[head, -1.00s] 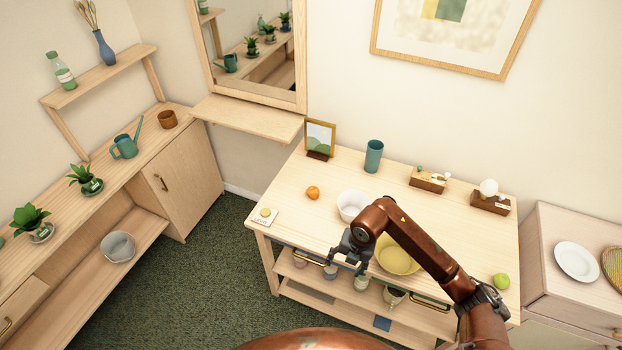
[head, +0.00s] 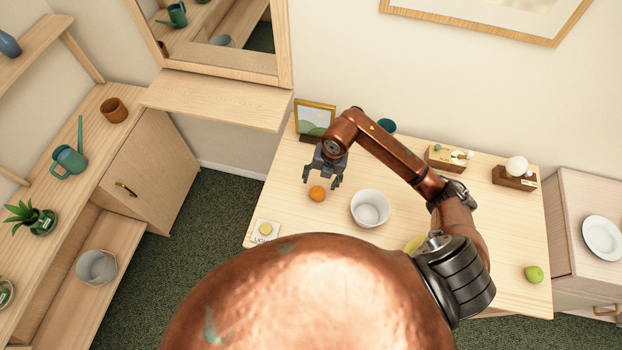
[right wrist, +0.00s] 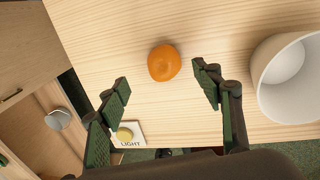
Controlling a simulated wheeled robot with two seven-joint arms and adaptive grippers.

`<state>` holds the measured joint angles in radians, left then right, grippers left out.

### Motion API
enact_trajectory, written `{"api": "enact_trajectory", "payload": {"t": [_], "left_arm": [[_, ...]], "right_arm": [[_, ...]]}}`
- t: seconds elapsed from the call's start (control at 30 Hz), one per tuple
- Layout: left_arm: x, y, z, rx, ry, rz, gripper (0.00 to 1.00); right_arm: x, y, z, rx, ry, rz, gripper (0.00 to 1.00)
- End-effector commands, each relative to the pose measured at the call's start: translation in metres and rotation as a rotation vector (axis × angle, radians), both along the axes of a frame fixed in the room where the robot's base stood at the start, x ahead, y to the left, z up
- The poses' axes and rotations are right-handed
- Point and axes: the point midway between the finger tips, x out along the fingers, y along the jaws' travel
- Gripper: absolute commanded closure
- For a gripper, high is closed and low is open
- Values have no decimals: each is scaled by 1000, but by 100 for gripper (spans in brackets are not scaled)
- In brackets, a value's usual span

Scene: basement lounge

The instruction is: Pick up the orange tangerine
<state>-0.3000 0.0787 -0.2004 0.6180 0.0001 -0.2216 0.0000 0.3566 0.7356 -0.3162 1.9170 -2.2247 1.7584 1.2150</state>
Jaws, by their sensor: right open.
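The orange tangerine (head: 317,193) lies on the light wooden table (head: 300,225), left of the white bowl (head: 370,208). My right gripper (head: 322,180) is open above the table, close to the tangerine in the head view. In the right wrist view the tangerine (right wrist: 164,63) shows beyond the open fingertips (right wrist: 160,80), roughly midway between them, and nothing is held. The gap in height between fingers and tangerine is hard to tell. My left gripper is not in view.
The white bowl stands right of the tangerine. A light switch plate (head: 264,231) lies at the table's front left. A picture frame (head: 314,119) and teal cup (head: 387,126) stand behind. A green fruit (head: 534,274) lies far right.

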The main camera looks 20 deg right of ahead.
Motion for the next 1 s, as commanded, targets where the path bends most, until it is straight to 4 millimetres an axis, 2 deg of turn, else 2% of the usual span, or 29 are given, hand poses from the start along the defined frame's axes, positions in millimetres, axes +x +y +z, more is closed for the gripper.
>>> {"api": "enact_trajectory", "payload": {"t": [0.37,0.6,0.9,1.0], "left_arm": [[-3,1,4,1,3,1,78],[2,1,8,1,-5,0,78],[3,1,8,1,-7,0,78],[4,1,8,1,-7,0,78]], "right_arm": [[-1,10,-38,2,6,9,40],[-3,14,-71,1,4,8,40],[-3,13,-77,-1,0,7,40],[-3,13,-77,-1,1,6,46]]}}
